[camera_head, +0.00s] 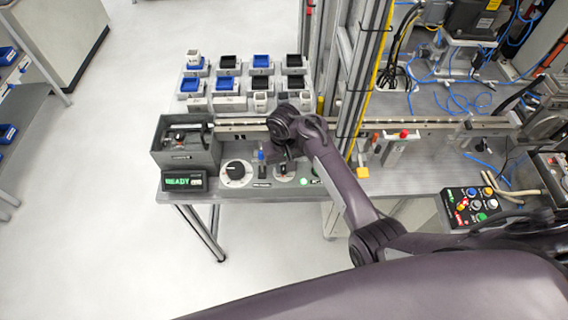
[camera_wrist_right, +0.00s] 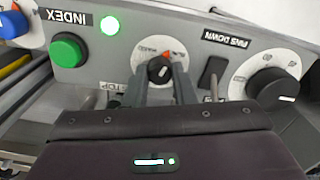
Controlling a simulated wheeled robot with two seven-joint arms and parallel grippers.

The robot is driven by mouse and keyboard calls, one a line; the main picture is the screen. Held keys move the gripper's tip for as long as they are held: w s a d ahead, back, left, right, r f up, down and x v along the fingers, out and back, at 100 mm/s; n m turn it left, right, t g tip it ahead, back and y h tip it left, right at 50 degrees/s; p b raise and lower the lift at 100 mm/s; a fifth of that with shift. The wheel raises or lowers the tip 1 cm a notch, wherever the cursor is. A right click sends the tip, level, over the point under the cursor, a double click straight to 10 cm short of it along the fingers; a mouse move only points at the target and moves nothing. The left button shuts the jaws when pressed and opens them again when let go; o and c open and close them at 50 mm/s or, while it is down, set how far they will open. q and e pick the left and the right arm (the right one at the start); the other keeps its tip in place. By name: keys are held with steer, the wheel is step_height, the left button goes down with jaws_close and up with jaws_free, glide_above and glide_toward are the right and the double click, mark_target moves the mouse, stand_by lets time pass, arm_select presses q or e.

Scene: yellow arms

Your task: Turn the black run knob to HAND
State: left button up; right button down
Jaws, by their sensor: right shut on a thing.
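The small black run knob (camera_wrist_right: 159,69) sits on a round white dial (camera_wrist_right: 142,62) on the sloped grey control panel. In the right wrist view its pale pointer mark and an orange mark show near its top; the dial lettering is too small to read. My right gripper (camera_wrist_right: 162,82) is shut on this knob, a finger on each side. In the head view the right gripper (camera_head: 283,160) comes down over the panel and partly covers the dial (camera_head: 284,180). My left gripper is in neither view.
A larger black knob (camera_wrist_right: 274,88) on a white dial and a black switch (camera_wrist_right: 213,72) are beside it. A green button (camera_wrist_right: 68,50) and a lit green lamp (camera_wrist_right: 109,25) are on the other side. A READY display (camera_head: 184,180) stands at the panel's left end.

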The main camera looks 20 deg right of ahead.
steer(key=n, duration=1.2)
steer(key=shift+n, duration=0.3)
steer(key=shift+s+a, duration=0.1)
stand_by(0.3)
steer(key=c, duration=1.2)
jaws_free()
